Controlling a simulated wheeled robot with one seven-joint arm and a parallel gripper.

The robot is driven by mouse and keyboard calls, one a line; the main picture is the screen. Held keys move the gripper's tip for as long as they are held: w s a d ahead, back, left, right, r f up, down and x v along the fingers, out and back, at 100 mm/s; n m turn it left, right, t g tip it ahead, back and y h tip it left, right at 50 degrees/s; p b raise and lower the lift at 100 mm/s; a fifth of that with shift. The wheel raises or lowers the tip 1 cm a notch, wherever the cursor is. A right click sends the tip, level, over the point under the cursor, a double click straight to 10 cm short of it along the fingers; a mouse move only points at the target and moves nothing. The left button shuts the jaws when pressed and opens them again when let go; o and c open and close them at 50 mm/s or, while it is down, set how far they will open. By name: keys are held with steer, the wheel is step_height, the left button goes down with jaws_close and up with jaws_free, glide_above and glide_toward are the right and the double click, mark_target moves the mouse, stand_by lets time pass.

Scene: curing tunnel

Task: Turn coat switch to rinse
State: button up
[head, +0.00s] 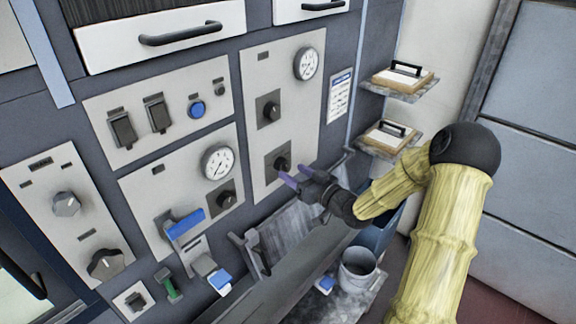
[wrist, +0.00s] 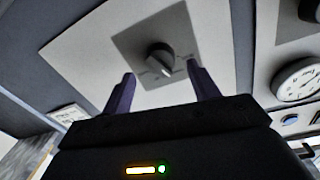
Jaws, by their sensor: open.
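A black rotary switch (head: 281,163) sits on a dark square plate low on the tall light panel in the head view. The same kind of knob (wrist: 160,58) shows close up in the wrist view, on its grey plate with small markings too blurred to read. My gripper (head: 290,176) is in front of this switch with its purple fingers apart. In the wrist view my gripper (wrist: 158,85) is open and empty, one finger on each side of the knob and a little below it. I cannot tell whether a finger touches it.
A second black knob (head: 268,108) and a round gauge (head: 306,64) are above on the same panel. Another gauge (head: 217,162) and a knob (head: 226,200) are on the panel to the left. A grey trough (head: 300,240) and a bucket (head: 358,270) stand below.

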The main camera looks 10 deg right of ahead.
mark_target(287, 168)
steer(key=shift+p+x, duration=0.35)
steer(key=shift+x, duration=1.45)
steer(key=shift+c, duration=0.4)
steer(key=c, duration=0.9)
